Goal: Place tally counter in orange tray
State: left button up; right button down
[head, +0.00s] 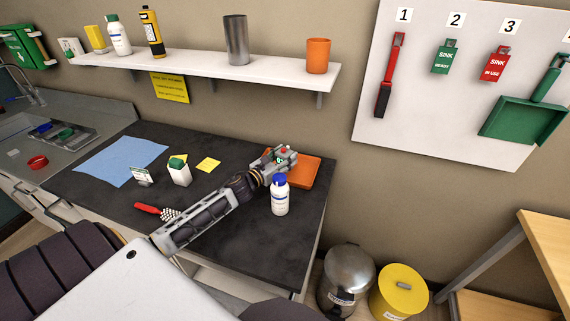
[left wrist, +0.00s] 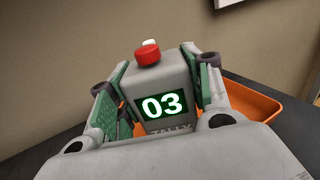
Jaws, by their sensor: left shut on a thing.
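The grey tally counter (left wrist: 162,92) has a red button on top and a green display reading 03. My left gripper (head: 281,158) is shut on it, with green finger pads on both sides in the left wrist view (left wrist: 160,95). The orange tray (head: 304,172) lies at the right end of the dark counter, behind and beside the gripper. The orange tray also shows behind the counter in the left wrist view (left wrist: 252,103). In the head view the gripper hides part of the tray, and I cannot tell how high the tally counter is above it. My right gripper is not in view.
A white bottle with a blue cap (head: 280,195) stands close in front of the tray. A shelf (head: 200,68) hangs above the back edge.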

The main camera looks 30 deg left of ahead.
pick_arm(q)
jog(key=shift+f, duration=1.55)
jog(key=shift+f, duration=0.15)
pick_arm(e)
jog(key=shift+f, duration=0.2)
pick_arm(q)
jog(key=o, duration=1.1)
jog(key=shift+r, duration=0.2)
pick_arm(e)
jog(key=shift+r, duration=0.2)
pick_arm(q)
jog(key=shift+s+a+f+b, duration=0.1)
jog(key=shift+s+a+b, duration=0.1)
jog(key=shift+s, duration=1.1)
jog(key=shift+s+a+r+b, duration=0.1)
jog(key=shift+s+a+b, duration=0.1)
jog(key=shift+s, duration=1.1)
jog(key=shift+s+a+f+b, duration=0.1)
jog(key=shift+s+a, duration=0.1)
jog(key=shift+s, duration=1.1)
jog(key=shift+s+a, duration=0.15)
jog(key=shift+s, duration=0.8)
jog(key=shift+s+a, duration=0.15)
jog(key=shift+s, duration=0.95)
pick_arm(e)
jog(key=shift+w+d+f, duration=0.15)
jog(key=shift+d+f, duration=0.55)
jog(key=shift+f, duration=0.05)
